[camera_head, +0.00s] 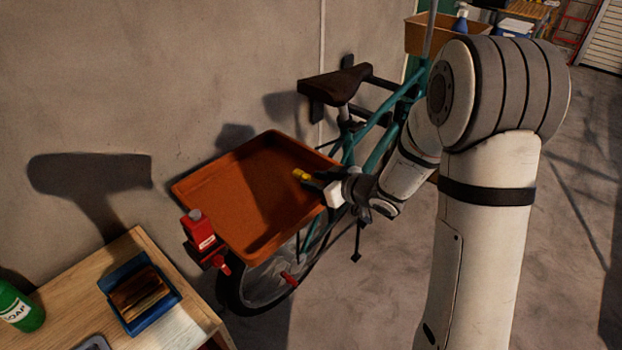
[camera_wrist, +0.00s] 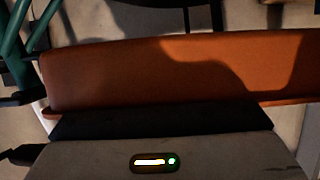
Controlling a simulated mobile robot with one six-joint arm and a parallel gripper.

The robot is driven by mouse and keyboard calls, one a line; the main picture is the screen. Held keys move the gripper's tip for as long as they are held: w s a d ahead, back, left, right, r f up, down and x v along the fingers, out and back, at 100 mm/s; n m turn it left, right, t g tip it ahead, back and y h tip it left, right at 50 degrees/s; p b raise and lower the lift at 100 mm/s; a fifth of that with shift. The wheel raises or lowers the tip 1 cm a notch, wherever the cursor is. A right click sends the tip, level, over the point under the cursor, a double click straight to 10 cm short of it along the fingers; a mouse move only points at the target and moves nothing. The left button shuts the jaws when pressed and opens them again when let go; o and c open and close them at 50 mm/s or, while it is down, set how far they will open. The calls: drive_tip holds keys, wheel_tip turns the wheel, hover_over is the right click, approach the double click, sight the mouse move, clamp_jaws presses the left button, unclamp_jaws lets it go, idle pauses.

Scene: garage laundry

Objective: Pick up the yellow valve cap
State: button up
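The small yellow valve cap (camera_head: 301,175) shows in the head view over the right part of the orange tray (camera_head: 215,184), right at the tips of my gripper (camera_head: 312,181). My gripper comes in from the right, over the tray's right rim. The dark fingers look very near or touching the cap, but they are too small to tell whether they are closed around it. In the wrist view the orange tray (camera_wrist: 100,72) fills the middle. The fingertips and the cap are hidden there behind the gripper's body.
A red bottle (camera_head: 198,230) stands at the tray's front left edge. A teal bicycle (camera_head: 375,150) is behind and below my gripper. A wooden table (camera_head: 190,305) at lower left holds a blue tray (camera_head: 165,312) and a green soap bottle (camera_head: 18,308). Bare floor lies to the right.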

clamp_jaws()
drive_tip(key=shift+r, duration=0.15)
